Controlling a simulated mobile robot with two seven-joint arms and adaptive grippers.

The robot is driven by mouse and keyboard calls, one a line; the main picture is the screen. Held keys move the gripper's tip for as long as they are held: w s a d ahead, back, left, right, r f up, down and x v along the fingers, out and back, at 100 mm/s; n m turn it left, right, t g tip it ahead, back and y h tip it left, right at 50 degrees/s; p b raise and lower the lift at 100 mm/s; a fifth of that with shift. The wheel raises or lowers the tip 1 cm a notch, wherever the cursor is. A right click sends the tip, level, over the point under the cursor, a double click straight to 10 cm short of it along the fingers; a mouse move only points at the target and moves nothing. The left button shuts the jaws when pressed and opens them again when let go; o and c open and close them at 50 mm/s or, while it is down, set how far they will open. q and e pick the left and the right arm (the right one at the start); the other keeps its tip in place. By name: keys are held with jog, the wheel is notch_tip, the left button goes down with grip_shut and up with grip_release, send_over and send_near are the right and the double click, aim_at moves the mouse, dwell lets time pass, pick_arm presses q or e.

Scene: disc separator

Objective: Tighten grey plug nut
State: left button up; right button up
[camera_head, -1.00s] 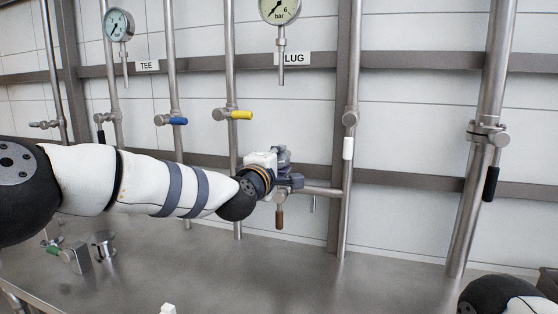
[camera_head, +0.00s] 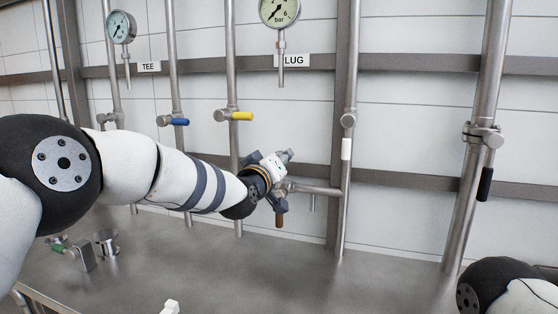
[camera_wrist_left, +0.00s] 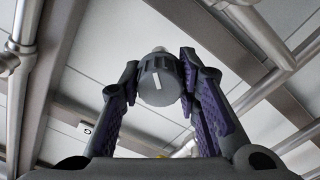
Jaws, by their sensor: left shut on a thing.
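The grey plug nut (camera_wrist_left: 157,82) is a ridged round knob with a white mark on its face. In the left wrist view it sits between the two fingers of my left gripper (camera_wrist_left: 160,76), which is shut on it. In the head view my left gripper (camera_head: 280,176) is at the end of the horizontal pipe stub (camera_head: 318,190) below the PLUG label (camera_head: 293,60). The gripper hides the nut there. My right gripper is out of view; only part of my right arm shows at the bottom right.
Yellow (camera_head: 241,116) and blue (camera_head: 179,122) valve handles are on pipes above and to the left. A green-handled fitting (camera_head: 57,248) and a metal cup (camera_head: 106,241) stand on the steel table (camera_head: 240,275).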

pick_arm(q)
jog(key=m, duration=0.4)
jog(key=shift+r+m, duration=0.2)
jog(key=shift+m, duration=2.5)
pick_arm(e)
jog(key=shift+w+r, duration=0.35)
pick_arm(q)
jog(key=o, duration=1.2)
jog(key=shift+f, duration=0.1)
jog(key=shift+s, duration=0.1)
jog(key=v, duration=1.2)
